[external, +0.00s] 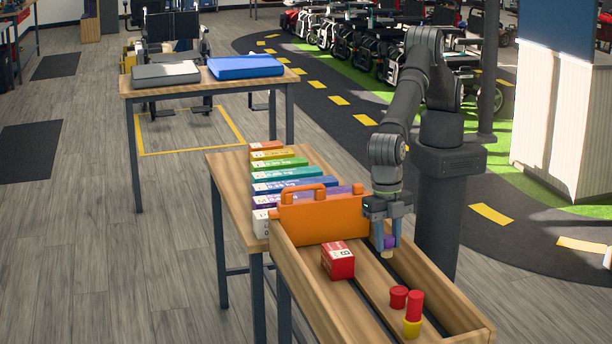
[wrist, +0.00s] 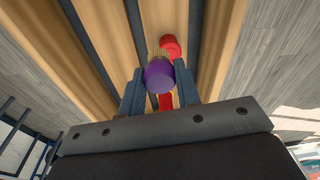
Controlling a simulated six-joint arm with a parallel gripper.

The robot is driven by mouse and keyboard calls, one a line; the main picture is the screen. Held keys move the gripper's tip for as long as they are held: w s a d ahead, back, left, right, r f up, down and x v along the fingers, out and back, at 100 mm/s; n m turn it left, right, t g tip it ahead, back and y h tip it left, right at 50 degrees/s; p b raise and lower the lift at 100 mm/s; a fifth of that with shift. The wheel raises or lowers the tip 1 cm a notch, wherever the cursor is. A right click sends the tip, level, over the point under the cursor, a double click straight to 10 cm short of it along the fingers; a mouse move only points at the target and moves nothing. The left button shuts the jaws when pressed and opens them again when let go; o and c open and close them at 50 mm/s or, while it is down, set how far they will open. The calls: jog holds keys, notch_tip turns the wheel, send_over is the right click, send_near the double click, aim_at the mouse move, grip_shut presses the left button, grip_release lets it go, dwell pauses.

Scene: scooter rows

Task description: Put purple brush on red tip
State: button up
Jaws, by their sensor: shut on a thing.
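A purple brush (external: 389,242) with pale tan bristles hangs upright between the fingers of my gripper (external: 388,238), bristles down. In the wrist view the purple end of the brush (wrist: 159,76) sits between both fingers (wrist: 158,90). It is above the wooden tray, apart from the red pieces. A short red cylinder (external: 399,297) stands in the tray, nearer the camera than the brush. Beside it a taller red piece (external: 415,304) stands on a yellow base (external: 412,328). Which one is the red tip I cannot tell. The wrist view shows a red round piece (wrist: 170,46) beyond the bristles.
A red box (external: 338,262) sits in the wooden tray (external: 310,285), left of the brush. An orange case (external: 318,217) stands upright at the tray's far end. Several coloured boxes (external: 283,174) line the table behind. The tray floor between brush and red cylinders looks clear.

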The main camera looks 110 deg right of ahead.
jog(key=a+f, duration=0.1)
jog(key=s+a+f, duration=0.1)
jog(key=a, duration=0.1)
jog(key=a+f, duration=0.1)
jog(key=shift+s+a, duration=0.25)
jog(key=shift+s, duration=0.15)
jog(key=shift+f, duration=1.95)
jog(key=shift+f, duration=0.1)
jog(key=o, duration=1)
jog(key=shift+c, duration=0.2)
notch_tip(320, 180, up, 12)
jog(key=d, duration=0.1)
jog(key=shift+d, duration=0.2)
jog(key=shift+w, duration=0.1)
